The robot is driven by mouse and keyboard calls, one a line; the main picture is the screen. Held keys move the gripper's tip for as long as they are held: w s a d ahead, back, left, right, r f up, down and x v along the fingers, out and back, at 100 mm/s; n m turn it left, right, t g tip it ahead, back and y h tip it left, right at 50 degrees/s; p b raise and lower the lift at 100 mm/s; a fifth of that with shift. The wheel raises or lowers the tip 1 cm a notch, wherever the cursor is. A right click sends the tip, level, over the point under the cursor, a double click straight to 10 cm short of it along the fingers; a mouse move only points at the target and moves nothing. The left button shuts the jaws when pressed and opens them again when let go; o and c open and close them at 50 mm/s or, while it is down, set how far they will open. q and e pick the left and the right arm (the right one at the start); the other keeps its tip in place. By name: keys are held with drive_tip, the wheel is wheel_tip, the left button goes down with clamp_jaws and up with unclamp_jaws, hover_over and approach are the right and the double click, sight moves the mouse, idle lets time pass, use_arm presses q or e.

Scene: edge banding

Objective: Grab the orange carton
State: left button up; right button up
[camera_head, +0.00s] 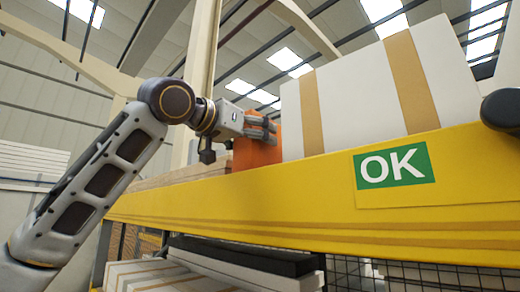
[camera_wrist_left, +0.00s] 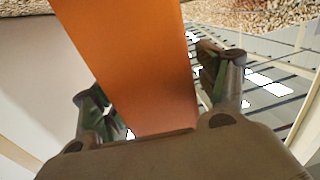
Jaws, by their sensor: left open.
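The orange carton (camera_head: 257,150) stands on the yellow-edged shelf in the head view, left of a large white box. My left gripper (camera_head: 262,128) is at the carton, covering part of it. In the left wrist view the carton (camera_wrist_left: 135,60) fills the middle and reaches down between the two fingers of my left gripper (camera_wrist_left: 165,95). The fingers are apart, one on either side of it; the right finger shows a gap to the carton. Contact on the left side is hard to tell. A dark rounded part at the right edge of the head view cannot be identified surely.
The white box (camera_head: 352,95) with tan tape bands stands close right of the carton. The yellow shelf beam (camera_head: 290,205) carries a green OK sign (camera_head: 394,165). Brown boards (camera_head: 183,175) lie on the shelf to the left. Flat cartons (camera_head: 160,275) lie below the shelf.

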use_arm(q)
drive_tip(key=c, duration=1.3)
drive_tip(key=shift+r, duration=0.2)
drive_tip(key=shift+r, duration=4.8)
